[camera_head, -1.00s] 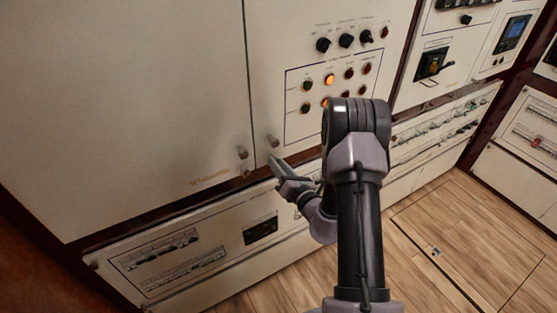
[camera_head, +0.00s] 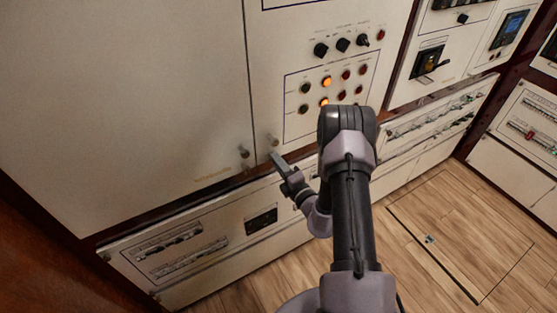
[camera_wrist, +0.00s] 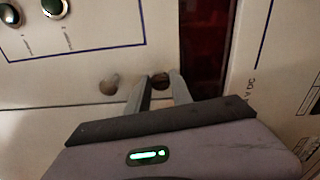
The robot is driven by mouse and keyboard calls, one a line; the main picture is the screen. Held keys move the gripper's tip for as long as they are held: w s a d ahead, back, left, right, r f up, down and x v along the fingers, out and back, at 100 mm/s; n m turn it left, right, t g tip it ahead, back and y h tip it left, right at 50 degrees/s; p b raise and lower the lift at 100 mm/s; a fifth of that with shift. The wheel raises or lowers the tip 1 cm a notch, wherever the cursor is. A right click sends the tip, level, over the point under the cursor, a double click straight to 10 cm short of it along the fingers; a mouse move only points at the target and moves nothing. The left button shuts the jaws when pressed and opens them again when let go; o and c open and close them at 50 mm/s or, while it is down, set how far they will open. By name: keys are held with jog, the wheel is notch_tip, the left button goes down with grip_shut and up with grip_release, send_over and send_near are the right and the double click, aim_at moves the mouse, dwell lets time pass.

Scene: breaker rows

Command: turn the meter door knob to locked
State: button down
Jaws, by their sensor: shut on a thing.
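My gripper (camera_wrist: 160,88) is at the lower left corner of the panel door with the lamps. In the wrist view its two fingers are closed around a small round knob (camera_wrist: 160,79), which sits beside the dark red gap. A second, similar knob (camera_wrist: 108,84) stands free just left of the fingers. In the head view my gripper (camera_head: 276,158) hides the held knob, and the free knob (camera_head: 273,139) shows just above the fingertips. I cannot read a knob label or the knob's turned position.
Another knob (camera_head: 243,151) is on the large door to the left. Indicator lamps (camera_head: 326,82) and black rotary switches (camera_head: 343,45) are higher on the panel. A lower cabinet (camera_head: 215,240) with breaker rows runs below. The wooden floor (camera_head: 440,235) at right is clear.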

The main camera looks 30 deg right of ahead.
jog(key=shift+m, duration=0.6)
jog(key=shift+m+p, duration=0.3)
jog(key=shift+p, duration=0.05)
jog(key=c, duration=1.1)
grip_release()
jog(key=shift+c, duration=0.2)
jog(key=shift+s, duration=0.1)
jog(key=s+p, duration=0.1)
jog(key=s, duration=1.6)
jog(key=shift+s+d, duration=0.15)
jog(key=shift+d, duration=0.15)
